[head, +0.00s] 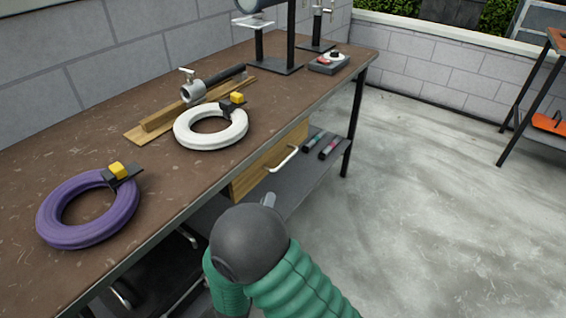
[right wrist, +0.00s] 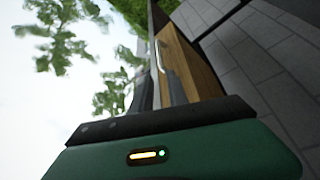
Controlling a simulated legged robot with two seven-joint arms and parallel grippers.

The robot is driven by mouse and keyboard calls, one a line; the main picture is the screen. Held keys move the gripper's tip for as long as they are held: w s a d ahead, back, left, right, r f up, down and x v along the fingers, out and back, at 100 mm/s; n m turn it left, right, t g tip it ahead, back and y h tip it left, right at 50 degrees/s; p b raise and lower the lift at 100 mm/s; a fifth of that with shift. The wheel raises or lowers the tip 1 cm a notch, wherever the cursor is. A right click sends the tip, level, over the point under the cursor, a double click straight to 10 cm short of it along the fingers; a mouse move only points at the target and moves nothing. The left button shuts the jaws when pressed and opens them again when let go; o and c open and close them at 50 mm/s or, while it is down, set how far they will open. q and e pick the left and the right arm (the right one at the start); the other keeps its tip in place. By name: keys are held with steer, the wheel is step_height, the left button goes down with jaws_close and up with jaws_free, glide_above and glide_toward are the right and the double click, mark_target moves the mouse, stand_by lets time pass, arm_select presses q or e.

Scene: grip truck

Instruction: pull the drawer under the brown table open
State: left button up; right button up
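The wooden drawer (head: 255,168) hangs under the brown table (head: 90,130), with its front facing the open floor; it looks shut. Its pale metal bar handle (head: 284,160) stands out from the front. I see no grip on the handle. My left gripper is out of view.
A purple ring (head: 60,228) and a white ring (head: 183,135) lie on the table, near a clamp on a wooden board (head: 140,134). A grey lower shelf (head: 300,182) holds dark tools (head: 322,145). The concrete floor (head: 430,190) to the right is clear.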

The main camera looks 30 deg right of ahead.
mark_target(284, 161)
steer(key=b+x, duration=0.1)
steer(key=x, duration=0.3)
steer(key=f+b+x, duration=0.1)
steer(key=x, duration=0.4)
steer(key=d+b+x, duration=0.1)
steer(key=x, duration=0.3)
steer(key=shift+s+d+f+b, duration=0.1)
steer(key=shift+d+f+b, duration=0.1)
steer(key=shift+b, duration=0.1)
steer(key=shift+w+r, duration=0.4)
steer(key=shift+r, duration=0.1)
steer(key=shift+d+f, duration=0.1)
steer(key=shift+d, duration=0.1)
steer(key=shift+c, duration=0.3)
jaws_close()
steer(key=shift+a+f+y, duration=0.2)
steer(key=shift+f+y, duration=0.05)
steer(key=shift+y, duration=0.05)
